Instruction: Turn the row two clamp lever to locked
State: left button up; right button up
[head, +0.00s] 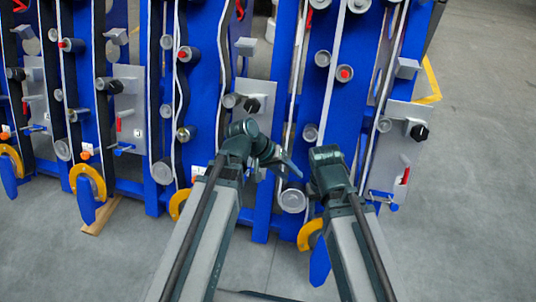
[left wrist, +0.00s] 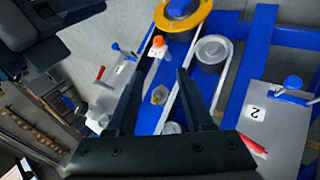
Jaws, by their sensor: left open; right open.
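The grey row two plate, marked "2" (left wrist: 274,128), is at the right of the left wrist view. It carries a red-handled lever (left wrist: 253,146) and a blue lever (left wrist: 292,82); which is the clamp lever I cannot tell. In the head view this seems to be the second plate from the left, with a red lever (head: 118,124) and a blue lever (head: 123,147). My left gripper (head: 287,163) is open and empty, right of that plate. Its fingers (left wrist: 160,82) are apart in the left wrist view. My right gripper (head: 325,153) is further right; its fingertips are hidden.
The blue chassis (head: 210,60) carries rollers, belts and yellow rings (head: 88,182). A similar plate with red and blue levers (head: 395,150) stands at the right. A wooden block (head: 101,216) lies on the floor at left. The grey floor (head: 480,200) is clear at right.

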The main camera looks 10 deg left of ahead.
pick_arm(q)
jog(key=w+a+f+n+t+h+b, duration=0.5)
jog(key=w+a+f+b, duration=0.35)
jog(key=b, duration=0.75)
jog(key=w+a+f+n+t+b, duration=0.2)
jog(key=w+a+n+t+b, duration=0.2)
jog(key=a+t+b, duration=0.5)
jog(key=w+d+g, duration=0.1)
jog(key=w+d, duration=0.2)
jog(key=w, duration=0.2)
jog(key=w+d+b, duration=0.1)
jog(key=w+d, duration=0.2)
jog(key=w, duration=0.3)
jog(key=shift+d+f+g+y, duration=0.2)
jog(key=shift+f+g+y, duration=0.1)
jog(key=shift+g+y, duration=0.1)
pick_arm(e)
notch_tip(320, 180, down, 29)
jog(key=shift+r, duration=0.1)
pick_arm(q)
grip_shut()
